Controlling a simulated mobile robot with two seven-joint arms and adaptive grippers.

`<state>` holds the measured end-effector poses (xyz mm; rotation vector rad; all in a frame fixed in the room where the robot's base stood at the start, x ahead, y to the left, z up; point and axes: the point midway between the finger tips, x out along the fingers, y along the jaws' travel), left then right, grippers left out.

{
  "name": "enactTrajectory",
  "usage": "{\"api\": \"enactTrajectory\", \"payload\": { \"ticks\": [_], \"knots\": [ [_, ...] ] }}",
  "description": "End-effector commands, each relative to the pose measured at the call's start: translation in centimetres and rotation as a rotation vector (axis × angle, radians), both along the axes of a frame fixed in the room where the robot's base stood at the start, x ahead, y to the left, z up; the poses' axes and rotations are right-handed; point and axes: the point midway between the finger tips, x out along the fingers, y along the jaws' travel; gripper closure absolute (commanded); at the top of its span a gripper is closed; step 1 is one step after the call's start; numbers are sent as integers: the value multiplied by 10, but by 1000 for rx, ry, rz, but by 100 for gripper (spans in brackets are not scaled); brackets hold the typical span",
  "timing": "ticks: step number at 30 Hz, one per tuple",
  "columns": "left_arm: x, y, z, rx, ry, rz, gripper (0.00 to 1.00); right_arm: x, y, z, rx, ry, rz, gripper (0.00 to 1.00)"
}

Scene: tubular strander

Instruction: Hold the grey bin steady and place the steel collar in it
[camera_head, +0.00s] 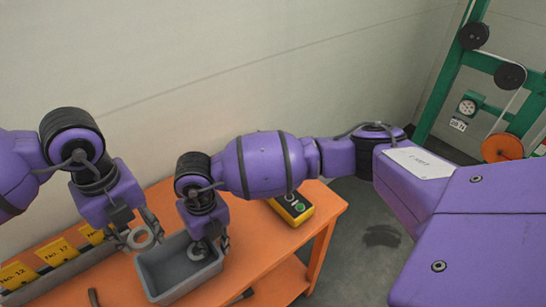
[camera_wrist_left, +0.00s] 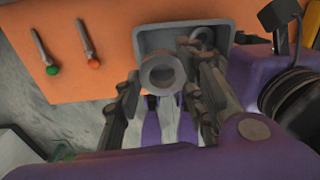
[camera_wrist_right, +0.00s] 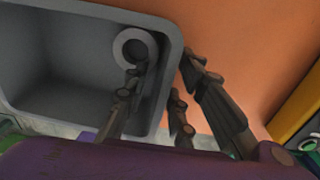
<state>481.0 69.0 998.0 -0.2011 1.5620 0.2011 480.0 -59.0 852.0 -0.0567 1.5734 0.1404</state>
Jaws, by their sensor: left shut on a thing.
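The grey bin (camera_head: 166,291) is on the orange table; it also shows in the left wrist view (camera_wrist_left: 146,42) and the right wrist view (camera_wrist_right: 60,75). My left gripper (camera_head: 142,231) is shut on a steel collar (camera_head: 130,240), held outside the bin, beside its left edge in the head view. The same collar fills the middle of the left wrist view (camera_wrist_left: 147,77). A second grey ring (camera_wrist_right: 119,46) lies inside the bin near a corner. My right gripper (camera_wrist_right: 163,75) straddles a bin wall, with one finger inside and the others outside. Firm contact on the wall is unclear.
A grey rack with yellow numbered labels (camera_head: 57,250) stands left of the bin. A yellow button box (camera_head: 294,207) is behind right. Two tools with green (camera_wrist_left: 52,70) and red (camera_wrist_left: 94,63) handle ends lie on the table. A green machine frame (camera_head: 440,90) stands far right.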

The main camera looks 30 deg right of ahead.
Motion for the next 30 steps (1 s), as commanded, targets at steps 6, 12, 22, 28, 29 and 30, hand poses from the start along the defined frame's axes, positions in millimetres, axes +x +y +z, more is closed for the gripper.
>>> {"api": "enactTrajectory", "payload": {
  "ticks": [6,12,22,28,29,30],
  "knots": [
    [0,0,0,-1,-1,0,96,1,1,2,0,-3,1,89],
    [0,0,0,-1,-1,0,96,2,1,2,1,-4,1,100],
    [0,0,-8,0,1,0,96,2,1,3,1,-5,1,100],
    [0,0,-22,0,1,0,96,2,1,3,1,-6,1,100],
    [0,0,-24,0,0,0,96,2,1,3,1,-6,1,100],
    [0,0,-27,0,0,0,96,2,1,3,1,-6,1,100]
  ]
}}
